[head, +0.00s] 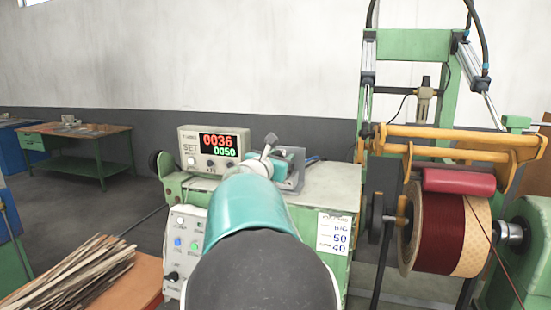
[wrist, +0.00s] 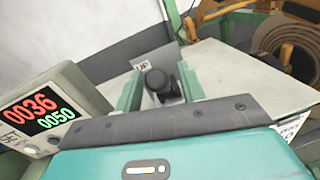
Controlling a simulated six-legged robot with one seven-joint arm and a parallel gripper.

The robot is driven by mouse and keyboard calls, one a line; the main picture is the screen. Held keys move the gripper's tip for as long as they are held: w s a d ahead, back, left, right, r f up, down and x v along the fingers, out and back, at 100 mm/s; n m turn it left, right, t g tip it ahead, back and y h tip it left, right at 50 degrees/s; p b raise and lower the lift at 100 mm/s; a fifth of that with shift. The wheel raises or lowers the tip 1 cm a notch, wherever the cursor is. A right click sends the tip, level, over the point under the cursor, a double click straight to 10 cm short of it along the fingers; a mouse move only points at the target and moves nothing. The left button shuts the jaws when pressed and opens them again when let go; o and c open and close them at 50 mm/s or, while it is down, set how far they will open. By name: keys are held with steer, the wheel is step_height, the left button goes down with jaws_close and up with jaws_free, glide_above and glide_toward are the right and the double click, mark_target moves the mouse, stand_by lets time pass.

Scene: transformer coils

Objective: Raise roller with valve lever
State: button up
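The valve lever (wrist: 157,80) has a dark round knob and stands on a grey mount on the machine's table top. In the wrist view the two green fingers of my gripper (wrist: 158,88) are spread on either side of the knob, with a gap visible at the left. Whether the right finger touches it I cannot tell. A label reading UP (wrist: 143,66) is just behind the knob. In the head view my teal arm largely hides the lever area. The red roller (head: 465,181) rests against the top of the dark red coil (head: 437,232), below an orange frame (head: 440,143).
A counter box (head: 214,146) showing 0036 and 0050 stands left of my gripper. A control box with buttons (head: 186,240) is below it. A green post frame (head: 365,85) rises at the right. Wood strips (head: 75,272) lie at lower left.

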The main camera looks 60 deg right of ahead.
steer(key=shift+c, duration=0.2)
jaws_close()
